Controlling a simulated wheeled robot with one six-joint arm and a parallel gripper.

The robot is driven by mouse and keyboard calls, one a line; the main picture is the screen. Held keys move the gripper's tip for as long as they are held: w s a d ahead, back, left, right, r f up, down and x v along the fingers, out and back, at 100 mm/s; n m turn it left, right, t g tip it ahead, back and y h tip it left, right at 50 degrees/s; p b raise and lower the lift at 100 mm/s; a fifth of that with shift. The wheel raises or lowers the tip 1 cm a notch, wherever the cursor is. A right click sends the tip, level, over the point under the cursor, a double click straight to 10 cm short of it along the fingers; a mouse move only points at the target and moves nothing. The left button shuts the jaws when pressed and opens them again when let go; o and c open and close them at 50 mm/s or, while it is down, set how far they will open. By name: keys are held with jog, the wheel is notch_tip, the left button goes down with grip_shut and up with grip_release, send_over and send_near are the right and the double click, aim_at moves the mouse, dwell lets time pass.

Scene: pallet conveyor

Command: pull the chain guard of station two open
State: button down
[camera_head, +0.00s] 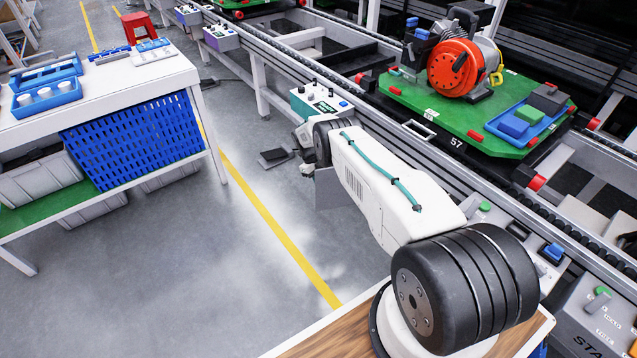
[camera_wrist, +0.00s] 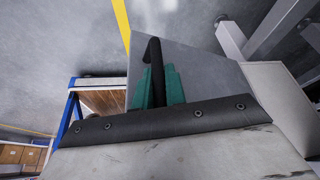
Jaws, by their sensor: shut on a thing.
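The chain guard appears to be the flat grey panel (camera_wrist: 205,75) in the wrist view, with a dark bent handle (camera_wrist: 153,55). My gripper (camera_wrist: 157,82) is shut on that handle, with a green finger on either side of it. The handle's lower part is hidden by the fingers. In the head view, a grey panel (camera_head: 328,190) stands upright beside my forearm, below the conveyor's near side. My arm covers part of it and hides the fingers there. I cannot tell how far the guard is open.
A conveyor (camera_head: 285,70) carries a green pallet (camera_head: 440,122) with an orange machine (camera_head: 455,68). A control box (camera_head: 320,104) sits on the conveyor's near side. A white table (camera_head: 130,85) stands left. The floor between has a yellow line (camera_head: 270,222) and dark flat objects (camera_head: 274,157).

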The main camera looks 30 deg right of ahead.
jog(key=c, duration=1.7)
grip_release()
jog(key=shift+d, duration=0.15)
jog(key=shift+v, duration=3.95)
jog(key=shift+s, duration=0.1)
